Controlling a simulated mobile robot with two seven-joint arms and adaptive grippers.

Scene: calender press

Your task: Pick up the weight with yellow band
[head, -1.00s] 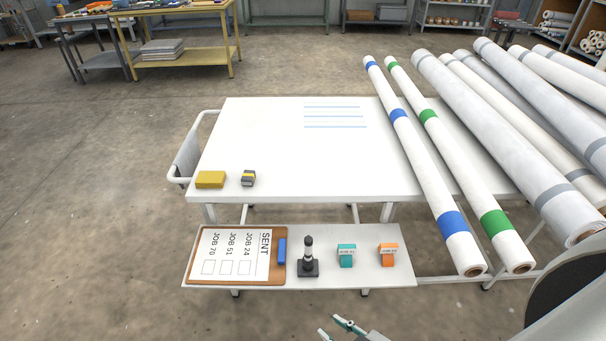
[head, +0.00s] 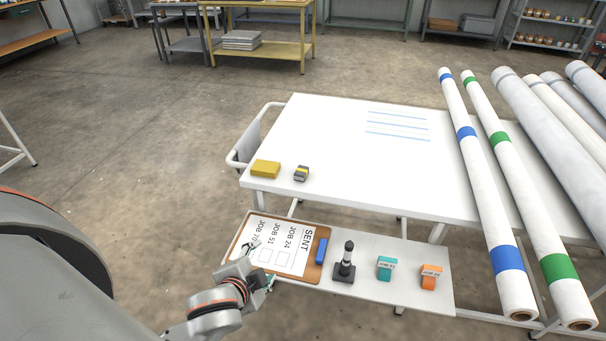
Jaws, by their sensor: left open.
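The weight with the yellow band (head: 301,174) is a small dark grey block with a yellow stripe. It sits on the white table near its front left corner, just right of a yellow block (head: 265,169). My left gripper (head: 261,265) is open, with its fingers over or in front of the clipboard on the lower shelf. It is nearer to me than the weight and left of it, well apart from it. No object shows between its fingers. My right gripper is not in view.
The lower shelf (head: 420,255) holds the clipboard (head: 318,270), a blue block (head: 321,251), a dark stamp-like tool (head: 344,267), a teal block (head: 385,268) and an orange block (head: 431,277). Long rolls (head: 489,200) lie over the table's right side. The white table's (head: 340,140) middle is clear.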

